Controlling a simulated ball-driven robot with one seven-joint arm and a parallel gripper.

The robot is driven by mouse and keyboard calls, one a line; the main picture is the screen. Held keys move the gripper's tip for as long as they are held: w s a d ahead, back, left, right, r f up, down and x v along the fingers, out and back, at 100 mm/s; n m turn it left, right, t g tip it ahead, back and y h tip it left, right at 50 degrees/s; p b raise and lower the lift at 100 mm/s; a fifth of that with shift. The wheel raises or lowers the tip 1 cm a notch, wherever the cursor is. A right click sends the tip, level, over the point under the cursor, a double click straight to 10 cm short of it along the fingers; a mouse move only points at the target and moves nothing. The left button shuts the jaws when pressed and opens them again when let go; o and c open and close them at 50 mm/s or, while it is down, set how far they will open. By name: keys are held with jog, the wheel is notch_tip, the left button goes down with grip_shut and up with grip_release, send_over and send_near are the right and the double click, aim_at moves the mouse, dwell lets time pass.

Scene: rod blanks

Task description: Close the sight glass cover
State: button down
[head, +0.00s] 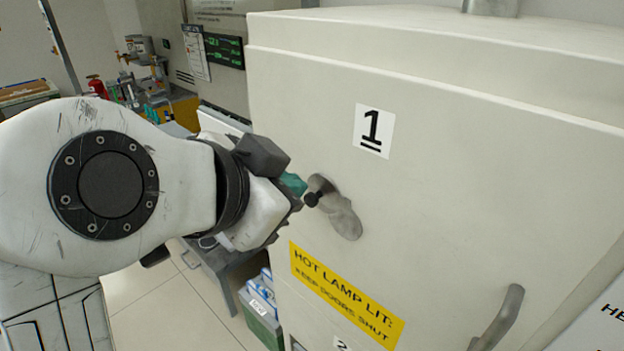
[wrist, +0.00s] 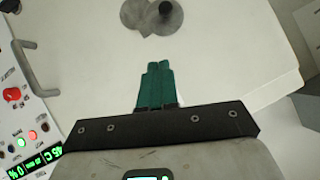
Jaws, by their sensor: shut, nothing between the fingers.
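The sight glass cover (head: 343,216) is a small grey metal piece on the pale cabinet door (head: 440,190), below the "1" label.
A grey door handle (head: 497,318) stands out at the lower right. A control panel with a red knob (wrist: 13,95) is at the left of the wrist view.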

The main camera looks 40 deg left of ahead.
jog(key=a+r, duration=0.1)
jog(key=p, duration=0.3)
send_near(317, 193)
jog(key=w+d+r, duration=0.1)
jog(key=w, duration=0.3)
jog(key=shift+w+a+f+p, duration=0.1)
jog(key=shift+a+f+p, duration=0.25)
jog(key=shift+f, duration=0.55)
jog(key=shift+a+f+p, duration=0.3)
jog(key=shift+f, duration=0.6)
jog(key=shift+a, duration=0.1)
jog(key=shift+f+b, duration=0.15)
jog(key=shift+b, duration=0.25)
